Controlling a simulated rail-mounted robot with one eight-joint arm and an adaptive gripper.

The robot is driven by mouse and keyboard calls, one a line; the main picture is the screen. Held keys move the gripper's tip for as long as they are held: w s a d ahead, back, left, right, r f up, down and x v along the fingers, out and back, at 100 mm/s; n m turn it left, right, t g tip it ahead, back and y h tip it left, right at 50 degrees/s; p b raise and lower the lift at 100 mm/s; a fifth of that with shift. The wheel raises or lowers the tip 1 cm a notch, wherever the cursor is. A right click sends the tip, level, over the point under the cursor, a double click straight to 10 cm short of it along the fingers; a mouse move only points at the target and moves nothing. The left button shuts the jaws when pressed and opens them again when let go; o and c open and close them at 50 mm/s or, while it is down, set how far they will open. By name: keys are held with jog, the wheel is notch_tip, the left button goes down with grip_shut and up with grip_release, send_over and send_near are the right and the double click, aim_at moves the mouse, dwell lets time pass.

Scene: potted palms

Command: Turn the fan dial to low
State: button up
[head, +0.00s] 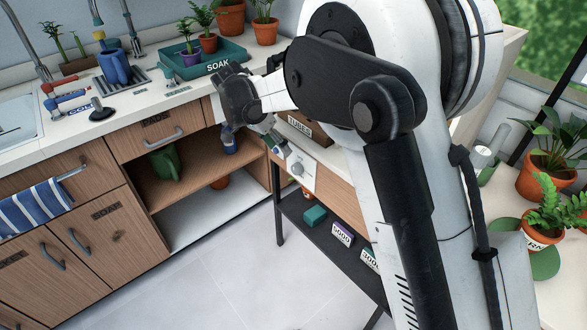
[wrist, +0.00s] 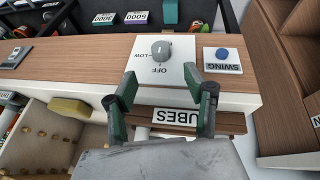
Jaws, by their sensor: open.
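The grey fan dial (wrist: 162,50) sits on a white panel (wrist: 177,94) on the front of a wooden counter. OFF and LOW marks show beside it, upside down in the wrist view. A pale line marks the knob, but I cannot tell for sure which mark it points at. My gripper (wrist: 161,84) is open and empty, its green-tipped fingers apart and short of the dial, one to either side of its line. In the head view the dial (head: 297,168) shows small on the panel, just below the gripper. The fan itself is not visible.
A blue button (wrist: 222,54) marked SWING is right of the dial. A dark shelf (head: 327,237) with labelled boxes is below the counter. The blue tray (head: 232,55) marked SOAK holds potted plants. The floor is clear.

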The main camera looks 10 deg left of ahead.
aim_at(294, 169)
jog(key=b+x, duration=0.2)
jog(key=x, duration=0.9)
jog(key=shift+d+f, duration=0.1)
jog(key=shift+f, duration=0.2)
jog(key=c, duration=1.1)
